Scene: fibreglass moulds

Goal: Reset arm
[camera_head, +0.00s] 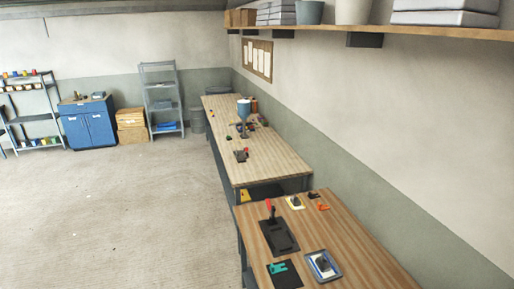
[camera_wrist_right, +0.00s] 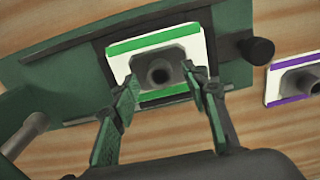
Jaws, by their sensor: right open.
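My right gripper (camera_wrist_right: 161,80) shows in the right wrist view. Its two fingers are apart, one on each side of a white plate with green stripes (camera_wrist_right: 125,68) and a dark grey round-holed boss. I cannot tell whether the fingers touch the plate. The plate sits against a dark square part of a green fixture (camera_wrist_right: 75,65). Neither gripper shows in the head view, and my left gripper is not seen at all.
A purple-striped white plate (camera_wrist_right: 275,91) lies on the wood at right. In the head view, the near bench (camera_head: 345,230) carries a black board (camera_head: 280,237), a teal part (camera_head: 278,268) and a framed tray (camera_head: 322,265). A longer bench (camera_head: 270,158) stands beyond. The floor (camera_head: 120,210) at left is clear.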

